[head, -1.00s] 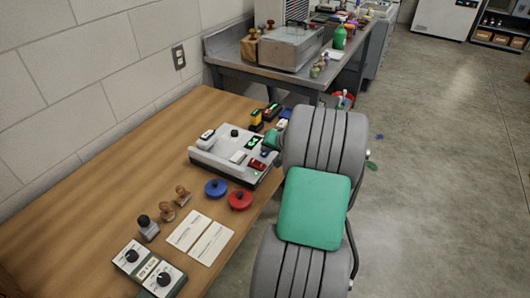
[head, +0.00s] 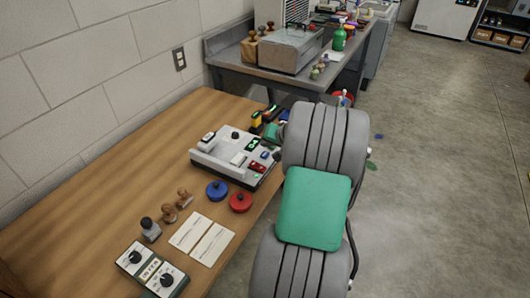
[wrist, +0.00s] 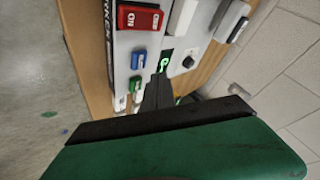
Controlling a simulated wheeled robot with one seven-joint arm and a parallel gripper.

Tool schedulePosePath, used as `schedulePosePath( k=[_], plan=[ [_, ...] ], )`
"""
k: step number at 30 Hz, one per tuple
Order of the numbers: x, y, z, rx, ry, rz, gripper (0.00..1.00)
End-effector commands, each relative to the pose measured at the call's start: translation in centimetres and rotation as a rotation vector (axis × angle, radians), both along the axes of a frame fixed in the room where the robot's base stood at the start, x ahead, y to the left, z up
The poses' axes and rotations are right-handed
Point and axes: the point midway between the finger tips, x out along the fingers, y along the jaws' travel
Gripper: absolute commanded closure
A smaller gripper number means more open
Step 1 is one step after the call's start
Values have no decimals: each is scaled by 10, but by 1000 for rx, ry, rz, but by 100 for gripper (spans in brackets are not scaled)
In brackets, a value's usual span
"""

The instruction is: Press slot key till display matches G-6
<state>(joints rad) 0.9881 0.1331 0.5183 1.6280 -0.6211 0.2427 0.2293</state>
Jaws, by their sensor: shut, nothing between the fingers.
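The grey console (head: 215,170) stands on the wooden table, with coloured keys along its near right edge. In the wrist view I see its red key (wrist: 140,17), blue key (wrist: 138,58) and a green key (wrist: 137,85). A small dark display (wrist: 165,61) shows a glowing green character, turned sideways and not surely readable. Another green-lit spot is mostly hidden behind my fingers. My gripper (wrist: 160,78) is shut and empty, with its dark fingertips over the console's face beside the blue and green keys. I cannot tell whether they touch. In the head view my arm partly hides that end.
A blue round pad (head: 217,190) and a red one (head: 240,201) lie in front of the console. Wooden stamps (head: 184,197), white cards (head: 202,238) and a two-knob box (head: 151,268) are nearer. A metal bench (head: 262,73) stands behind. The table's left side is clear.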

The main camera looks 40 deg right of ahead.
Motion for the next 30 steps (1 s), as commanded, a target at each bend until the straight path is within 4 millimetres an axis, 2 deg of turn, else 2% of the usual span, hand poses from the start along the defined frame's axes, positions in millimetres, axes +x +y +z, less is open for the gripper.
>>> schedulePosePath(
  k=[1, 9, 30],
  plan=[
    [0, 0, 10, -1, -1, 0, 100],
    [0, 0, 33, 0, 1, 1, 100],
    [0, 0, 32, 1, 1, 1, 100]
  ],
)
